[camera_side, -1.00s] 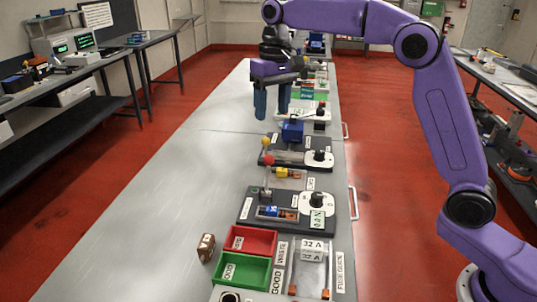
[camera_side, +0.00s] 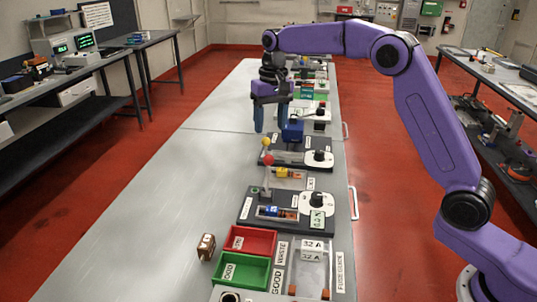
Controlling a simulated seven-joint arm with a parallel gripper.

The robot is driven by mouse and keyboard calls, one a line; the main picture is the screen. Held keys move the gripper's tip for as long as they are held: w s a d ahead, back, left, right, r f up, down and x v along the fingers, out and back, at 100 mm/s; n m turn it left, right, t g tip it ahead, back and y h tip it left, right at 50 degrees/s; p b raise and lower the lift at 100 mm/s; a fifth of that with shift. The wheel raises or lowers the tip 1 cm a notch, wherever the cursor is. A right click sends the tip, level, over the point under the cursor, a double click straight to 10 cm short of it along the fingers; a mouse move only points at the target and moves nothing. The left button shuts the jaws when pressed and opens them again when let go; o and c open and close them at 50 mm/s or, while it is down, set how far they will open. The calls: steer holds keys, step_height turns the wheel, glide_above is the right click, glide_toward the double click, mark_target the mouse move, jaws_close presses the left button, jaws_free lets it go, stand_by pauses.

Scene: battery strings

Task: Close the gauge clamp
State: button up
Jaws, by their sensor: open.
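My gripper (camera_side: 271,117) has blue fingers pointing down, set apart with nothing seen between them. It hangs over the far half of the long bench, just behind and left of a blue block (camera_side: 292,130) on a dark board. The right finger overlaps the blue block in the picture; I cannot tell if they touch. Two levers with ball tips, one yellow (camera_side: 266,142) and one red (camera_side: 268,159), rise from the dark boards nearer the camera. I cannot tell which part is the gauge clamp.
Two dark boards with white dials (camera_side: 317,203) stand along the bench's right side. The bench's left side (camera_side: 170,210) is bare.

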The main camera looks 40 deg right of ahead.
glide_above(267, 178)
steer(key=w+d, duration=0.2)
step_height(267, 178, down, 10)
steer(key=shift+f, duration=0.1)
steer(key=shift+c, duration=0.3)
jaws_close()
